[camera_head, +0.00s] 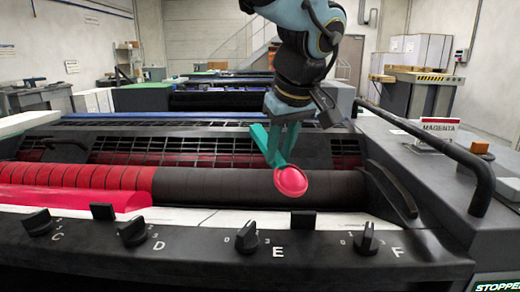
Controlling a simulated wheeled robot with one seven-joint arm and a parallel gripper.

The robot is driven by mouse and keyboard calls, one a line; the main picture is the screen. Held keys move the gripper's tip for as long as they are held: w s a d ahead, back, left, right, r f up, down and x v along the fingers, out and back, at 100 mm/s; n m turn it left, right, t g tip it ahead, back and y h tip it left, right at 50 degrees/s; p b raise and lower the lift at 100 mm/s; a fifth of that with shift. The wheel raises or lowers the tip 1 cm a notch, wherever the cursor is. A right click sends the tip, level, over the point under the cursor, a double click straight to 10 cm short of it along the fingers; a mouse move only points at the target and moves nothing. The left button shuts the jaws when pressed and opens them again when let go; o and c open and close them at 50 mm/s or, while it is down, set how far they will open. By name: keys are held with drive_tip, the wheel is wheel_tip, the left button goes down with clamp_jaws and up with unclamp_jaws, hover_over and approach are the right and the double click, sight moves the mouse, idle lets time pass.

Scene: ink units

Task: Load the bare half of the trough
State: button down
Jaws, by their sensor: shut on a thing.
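The ink trough lies along the front of the press, below a long roller. Its left half holds bright magenta ink (75,198), and the roller above it (90,177) is coated magenta. The right half of the trough (225,217) is pale and bare, and the roller there (210,187) is dark. My gripper (281,167), with teal fingers, reaches down over the right half. It is shut on a round magenta thing (291,181) with a paler rim, tilted in front of the dark roller. I cannot tell whether it touches the roller.
Knobs stand on the dark front rail by the letters C (39,223), D (134,232), E (247,238) and F (367,239). A black handrail (440,148) curves along the right side. A MAGENTA sign (437,126) stands behind it.

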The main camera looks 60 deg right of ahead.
sight(293, 167)
drive_tip(key=shift+s+d, duration=0.4)
drive_tip(key=shift+s, duration=0.2)
drive_tip(key=shift+s+d, duration=0.35)
drive_tip(key=shift+s, duration=0.2)
drive_tip(key=shift+f+b, duration=1.45)
drive_tip(key=shift+f, duration=0.15)
drive_tip(key=shift+f+b, duration=0.65)
drive_tip(key=shift+r, duration=0.1)
wheel_tip(293, 167, up, 10)
drive_tip(key=p, duration=0.7)
drive_tip(key=shift+r, duration=0.25)
idle(1.9)
